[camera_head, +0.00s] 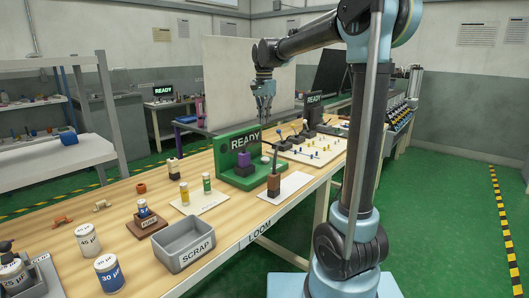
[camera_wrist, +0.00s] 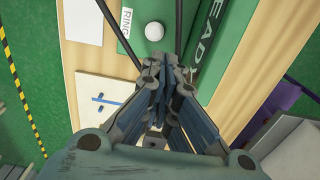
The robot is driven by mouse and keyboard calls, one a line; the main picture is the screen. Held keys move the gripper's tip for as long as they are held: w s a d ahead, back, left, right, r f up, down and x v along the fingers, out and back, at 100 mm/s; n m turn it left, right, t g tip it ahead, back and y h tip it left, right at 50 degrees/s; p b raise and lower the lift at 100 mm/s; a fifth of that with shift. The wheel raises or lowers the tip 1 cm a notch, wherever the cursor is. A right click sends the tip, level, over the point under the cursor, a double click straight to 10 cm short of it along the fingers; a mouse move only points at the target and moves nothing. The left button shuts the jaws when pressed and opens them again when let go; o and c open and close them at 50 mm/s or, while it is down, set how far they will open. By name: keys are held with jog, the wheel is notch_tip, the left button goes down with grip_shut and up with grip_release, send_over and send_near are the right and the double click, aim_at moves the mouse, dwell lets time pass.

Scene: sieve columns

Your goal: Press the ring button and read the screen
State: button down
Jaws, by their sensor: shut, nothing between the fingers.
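A green station (camera_head: 232,146) stands on the wooden bench, and its dark screen (camera_head: 245,140) reads READY. A round white button (camera_wrist: 154,31) sits on the green base in the wrist view, beside a white label (camera_wrist: 126,18) reading RING. It also shows as a small pale knob (camera_head: 265,159) in the head view. My gripper (camera_head: 264,112) is shut and empty, pointing down above the station. In the wrist view the fingertips (camera_wrist: 165,62) appear just below the button in the picture. I cannot tell the exact height gap; no contact is visible.
A purple block (camera_head: 243,160) sits on the green base. A dark upright tool with a brown body (camera_head: 273,183) stands on a white plate close in front. A pegged white board (camera_head: 310,150) and a second READY screen (camera_head: 314,98) lie to the right. A SCRAP bin (camera_head: 184,243) is nearer.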

aim_at(264, 157)
jog(key=shift+f, duration=0.1)
notch_tip(264, 157, down, 14)
jog(key=shift+r, duration=0.1)
dwell(0.8)
jog(key=shift+f, duration=0.8)
jog(key=shift+s+f, duration=0.15)
jog(key=shift+s, duration=0.3)
